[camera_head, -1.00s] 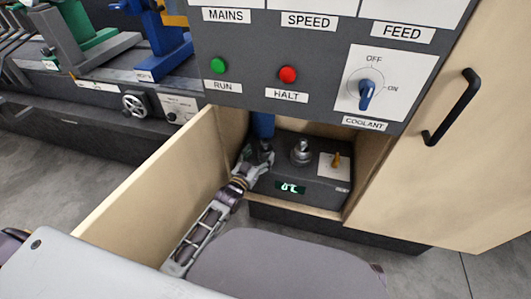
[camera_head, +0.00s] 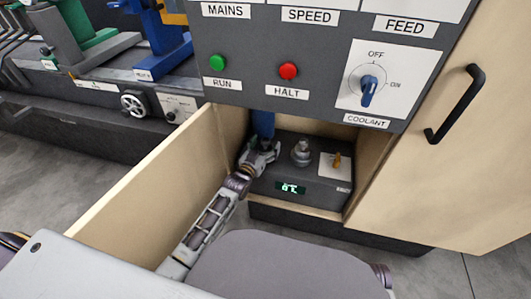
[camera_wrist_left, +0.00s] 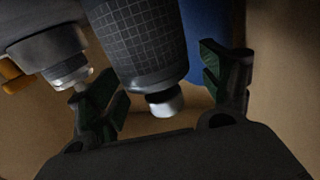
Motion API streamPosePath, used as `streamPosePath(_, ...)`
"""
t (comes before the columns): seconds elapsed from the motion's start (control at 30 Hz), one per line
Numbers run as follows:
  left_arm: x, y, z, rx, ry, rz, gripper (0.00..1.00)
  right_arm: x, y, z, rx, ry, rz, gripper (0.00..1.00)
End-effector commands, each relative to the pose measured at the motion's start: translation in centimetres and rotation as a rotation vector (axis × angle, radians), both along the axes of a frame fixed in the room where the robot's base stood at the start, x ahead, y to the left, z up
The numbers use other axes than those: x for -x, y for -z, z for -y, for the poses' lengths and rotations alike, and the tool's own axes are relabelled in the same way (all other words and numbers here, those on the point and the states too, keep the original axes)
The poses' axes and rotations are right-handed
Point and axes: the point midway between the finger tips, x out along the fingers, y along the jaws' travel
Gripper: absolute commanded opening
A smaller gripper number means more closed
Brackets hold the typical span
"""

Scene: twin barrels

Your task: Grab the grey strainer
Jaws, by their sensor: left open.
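The grey strainer (camera_wrist_left: 140,45), a dark mesh-patterned cylinder with a pale round end, shows in the left wrist view. Its pale end lies between my left gripper's two spread fingers (camera_wrist_left: 163,92). The right finger is apart from it; I cannot tell whether the left finger touches it. In the head view my left gripper (camera_head: 258,155) is inside the open cabinet, just below a blue cylinder (camera_head: 262,122). I cannot make out the strainer there. My right gripper is not in view.
A dark grey box (camera_head: 320,182) with a metal fitting (camera_head: 301,152) and a small display fills the cabinet floor right of the gripper. The open wooden door (camera_head: 150,185) stands left of my arm. The control panel (camera_head: 240,65) overhangs the opening.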

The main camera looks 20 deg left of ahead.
Motion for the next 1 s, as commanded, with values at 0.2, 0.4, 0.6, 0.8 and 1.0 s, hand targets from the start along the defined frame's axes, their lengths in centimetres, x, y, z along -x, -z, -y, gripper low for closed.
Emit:
streamPosePath(0.2,0.02,-0.01,0.00,0.000,0.000,0.000,0.80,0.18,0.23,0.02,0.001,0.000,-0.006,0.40)
streamPosePath(0.4,0.02,-0.01,-0.01,0.000,0.000,0.000,0.61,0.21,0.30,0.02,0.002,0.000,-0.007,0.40)
streamPosePath(0.6,0.02,0.00,-0.01,0.000,0.000,0.000,0.35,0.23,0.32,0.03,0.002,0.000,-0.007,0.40)
streamPosePath(0.8,0.00,-0.10,-0.01,0.000,0.000,0.002,0.23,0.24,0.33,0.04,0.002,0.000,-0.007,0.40)
streamPosePath(1.0,0.00,-0.28,-0.02,0.000,0.000,0.002,0.23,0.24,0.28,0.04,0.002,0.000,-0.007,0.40)
